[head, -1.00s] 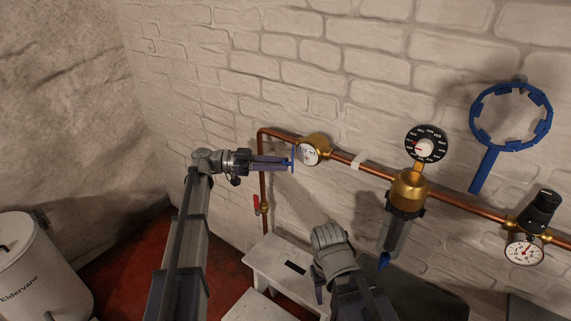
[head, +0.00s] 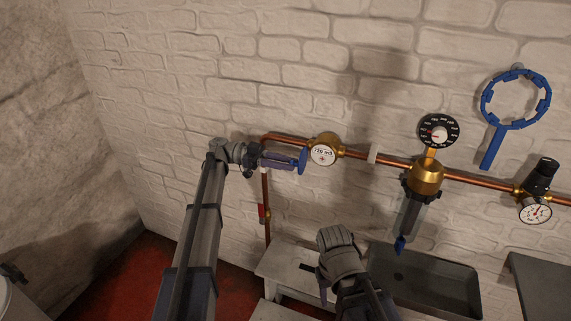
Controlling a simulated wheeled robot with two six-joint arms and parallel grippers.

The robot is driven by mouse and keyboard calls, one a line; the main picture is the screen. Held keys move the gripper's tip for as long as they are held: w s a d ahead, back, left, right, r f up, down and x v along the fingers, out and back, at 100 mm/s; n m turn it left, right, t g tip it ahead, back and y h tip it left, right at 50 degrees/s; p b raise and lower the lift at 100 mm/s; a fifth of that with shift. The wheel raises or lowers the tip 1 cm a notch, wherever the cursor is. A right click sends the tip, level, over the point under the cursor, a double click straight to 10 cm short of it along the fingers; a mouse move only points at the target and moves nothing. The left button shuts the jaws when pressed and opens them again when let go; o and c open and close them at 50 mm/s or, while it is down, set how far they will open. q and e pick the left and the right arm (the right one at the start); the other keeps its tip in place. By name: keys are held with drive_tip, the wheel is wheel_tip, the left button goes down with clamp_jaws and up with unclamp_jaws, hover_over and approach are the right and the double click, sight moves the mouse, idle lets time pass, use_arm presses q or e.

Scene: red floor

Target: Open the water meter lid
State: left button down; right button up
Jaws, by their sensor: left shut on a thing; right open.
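The brass water meter (head: 331,140) sits on the copper pipe, and its white dial (head: 323,155) is uncovered. The blue lid (head: 303,160) stands just left of the dial, swung away from it and seen at a slant. My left gripper (head: 296,164) is shut on the lid, coming from the left; the fingertips' exact contact is hard to see. My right gripper (head: 322,288) is open and low, below the meter in the picture. Its fingers are partly hidden behind its own wrist.
A black gauge (head: 438,131), a brass filter (head: 428,174) and a regulator (head: 543,180) line the pipe on the right. A blue ring wrench (head: 492,148) hangs above. A white stool (head: 274,263) and a dark basin (head: 455,289) stand below.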

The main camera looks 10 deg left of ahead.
idle(0.3)
use_arm(q)
drive_tip(key=c, duration=0.7)
unclamp_jaws()
drive_tip(key=shift+o, duration=0.2)
use_arm(e)
drive_tip(key=shift+a, duration=0.1)
